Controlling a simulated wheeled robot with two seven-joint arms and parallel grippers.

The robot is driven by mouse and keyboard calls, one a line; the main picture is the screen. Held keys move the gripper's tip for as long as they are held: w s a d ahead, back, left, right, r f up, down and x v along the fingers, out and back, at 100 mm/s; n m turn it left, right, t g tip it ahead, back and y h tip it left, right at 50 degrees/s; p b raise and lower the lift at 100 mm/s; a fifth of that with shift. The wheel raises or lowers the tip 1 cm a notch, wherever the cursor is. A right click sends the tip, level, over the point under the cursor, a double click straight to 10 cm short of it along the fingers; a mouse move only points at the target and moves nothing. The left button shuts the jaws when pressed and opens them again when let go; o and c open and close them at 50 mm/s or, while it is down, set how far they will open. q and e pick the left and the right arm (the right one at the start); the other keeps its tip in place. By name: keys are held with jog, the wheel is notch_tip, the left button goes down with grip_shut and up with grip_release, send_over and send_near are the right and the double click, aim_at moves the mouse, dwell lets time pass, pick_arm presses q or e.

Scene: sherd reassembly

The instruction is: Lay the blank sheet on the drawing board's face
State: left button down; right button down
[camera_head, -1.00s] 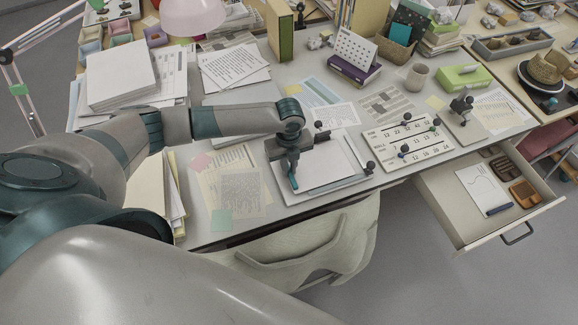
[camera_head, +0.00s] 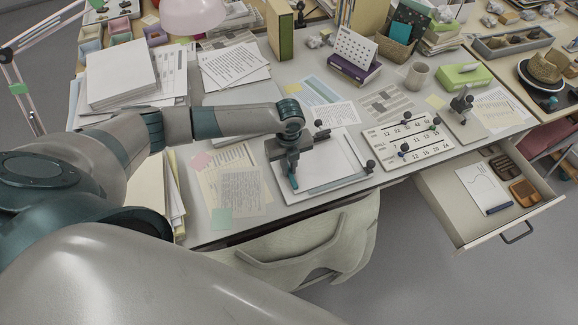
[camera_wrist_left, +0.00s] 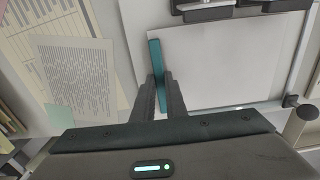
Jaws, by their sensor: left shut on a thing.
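The drawing board (camera_head: 291,199) lies near the desk's front edge, with dark knobs and a straight bar along its lower edge. The white blank sheet (camera_head: 325,160) is over the board's face and looks flat and roughly square to it; I cannot tell whether it touches everywhere. My left gripper (camera_head: 292,181) is above the board's left part, pointing down. In the left wrist view its fingers are shut on a teal strip (camera_wrist_left: 155,55) at the left edge of the sheet (camera_wrist_left: 225,60). The board's bare left margin (camera_wrist_left: 134,30) shows beside it. My right gripper is out of view.
Printed papers and a green note (camera_head: 222,220) lie to the left. An open drawer (camera_head: 450,213) juts out at the right, and a chair (camera_head: 325,240) stands in front.

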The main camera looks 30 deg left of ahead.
pick_arm(q)
jog(key=shift+f, duration=0.1)
dwell(0.7)
jog(key=c, duration=1.2)
grip_release()
jog(key=shift+p, duration=0.35)
jog(key=shift+r+p, duration=3.2)
jog(key=shift+r, duration=0.3)
